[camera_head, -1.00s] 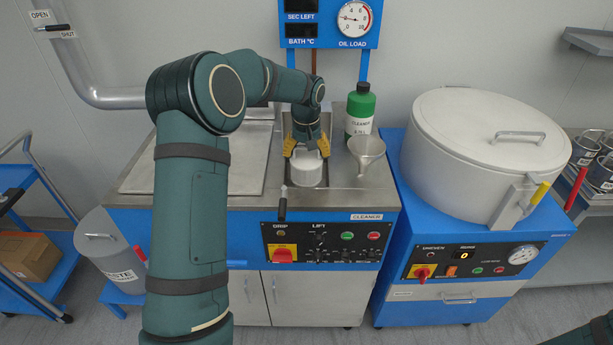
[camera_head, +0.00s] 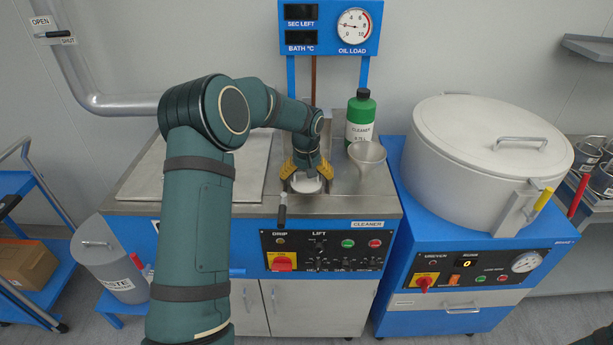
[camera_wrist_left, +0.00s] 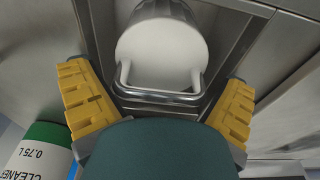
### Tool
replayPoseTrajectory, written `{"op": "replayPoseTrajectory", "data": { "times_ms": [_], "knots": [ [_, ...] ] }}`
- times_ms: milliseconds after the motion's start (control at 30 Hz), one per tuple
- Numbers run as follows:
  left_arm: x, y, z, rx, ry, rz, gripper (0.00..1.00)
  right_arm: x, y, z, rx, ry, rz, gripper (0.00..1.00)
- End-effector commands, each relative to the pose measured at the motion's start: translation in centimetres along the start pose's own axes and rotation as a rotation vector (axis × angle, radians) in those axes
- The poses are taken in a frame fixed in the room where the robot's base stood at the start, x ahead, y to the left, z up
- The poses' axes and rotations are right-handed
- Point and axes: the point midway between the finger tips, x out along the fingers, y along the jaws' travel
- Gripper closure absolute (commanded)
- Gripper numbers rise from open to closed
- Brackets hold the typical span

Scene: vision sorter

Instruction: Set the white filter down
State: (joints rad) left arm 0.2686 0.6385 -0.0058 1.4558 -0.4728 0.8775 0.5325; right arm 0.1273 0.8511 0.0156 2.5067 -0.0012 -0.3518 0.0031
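The white filter (camera_head: 306,185) is a round white piece sitting low in the square well of the steel-topped cleaner (camera_head: 348,198). In the left wrist view the filter (camera_wrist_left: 160,52) lies beyond my fingers, with a grey loop handle (camera_wrist_left: 160,98) on its near side. My left gripper (camera_head: 307,170) is over the well from above. In the wrist view its yellow fingers are spread wide on both sides of the handle, with gaps visible. The filter's underside is hidden in the well. My right gripper is out of view.
A large lidded drum (camera_head: 485,150) is on the right. The steel cover (camera_head: 240,165) at left is clear.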

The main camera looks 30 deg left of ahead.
Motion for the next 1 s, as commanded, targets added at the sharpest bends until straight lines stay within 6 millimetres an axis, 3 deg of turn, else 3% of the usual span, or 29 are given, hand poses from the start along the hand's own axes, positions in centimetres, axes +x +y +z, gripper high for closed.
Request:
{"op": "replayPoseTrajectory", "data": {
  "times_ms": [333,800,1000],
  "knots": [
    [-1.0,0.0,-0.1,0.000,0.001,0.000,0.00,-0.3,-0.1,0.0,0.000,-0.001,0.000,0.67],
    [-9.9,0.0,-0.1,0.000,0.002,0.001,0.00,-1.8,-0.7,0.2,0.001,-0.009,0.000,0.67],
    [-11.9,0.0,-0.1,0.000,0.001,0.000,0.00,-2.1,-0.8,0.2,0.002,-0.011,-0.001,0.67]
  ]
}}
